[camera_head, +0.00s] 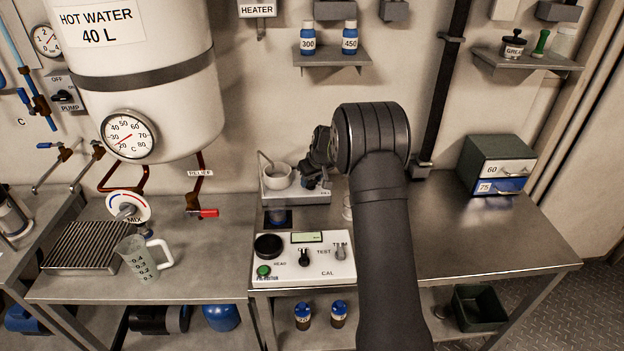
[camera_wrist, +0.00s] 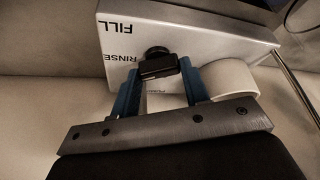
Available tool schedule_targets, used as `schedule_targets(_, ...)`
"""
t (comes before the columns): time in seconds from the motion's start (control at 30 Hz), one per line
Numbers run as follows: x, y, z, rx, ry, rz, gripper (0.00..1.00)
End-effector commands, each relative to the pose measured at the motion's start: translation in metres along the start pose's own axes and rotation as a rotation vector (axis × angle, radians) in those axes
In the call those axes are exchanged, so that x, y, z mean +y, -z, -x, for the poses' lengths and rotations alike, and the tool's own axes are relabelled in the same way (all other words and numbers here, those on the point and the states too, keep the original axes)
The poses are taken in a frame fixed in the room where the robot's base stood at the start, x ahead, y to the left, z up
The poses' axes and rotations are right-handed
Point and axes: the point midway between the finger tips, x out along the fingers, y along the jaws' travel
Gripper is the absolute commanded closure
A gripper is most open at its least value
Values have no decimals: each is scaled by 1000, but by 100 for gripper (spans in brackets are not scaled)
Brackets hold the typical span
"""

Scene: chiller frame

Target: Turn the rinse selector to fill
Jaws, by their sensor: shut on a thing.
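In the wrist view, a pale slanted panel (camera_wrist: 200,38) carries the printed words FILL and RINSE, which appear upside down. The rinse selector (camera_wrist: 155,53) is a dark knob beside the word RINSE, with FILL farther up and left. My gripper (camera_wrist: 158,73) has blue fingers either side of the knob and is shut on it. Which mark the selector points at cannot be told. In the head view, my gripper (camera_head: 317,177) is at the small rinse unit (camera_head: 300,197) on the back of the bench; my wrist hides the knob there.
A white bowl (camera_head: 277,176) with a thin bent pipe over it stands left of my gripper. In front is a white control box (camera_head: 325,266) with knobs. A shelf (camera_head: 332,58) with two blue-capped bottles hangs above.

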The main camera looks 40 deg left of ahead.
Motion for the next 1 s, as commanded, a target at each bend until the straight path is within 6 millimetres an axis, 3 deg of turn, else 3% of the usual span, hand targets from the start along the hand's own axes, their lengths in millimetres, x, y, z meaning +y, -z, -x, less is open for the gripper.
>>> schedule_targets(1.0,-5,2,-1,-1,-317,-760,81)
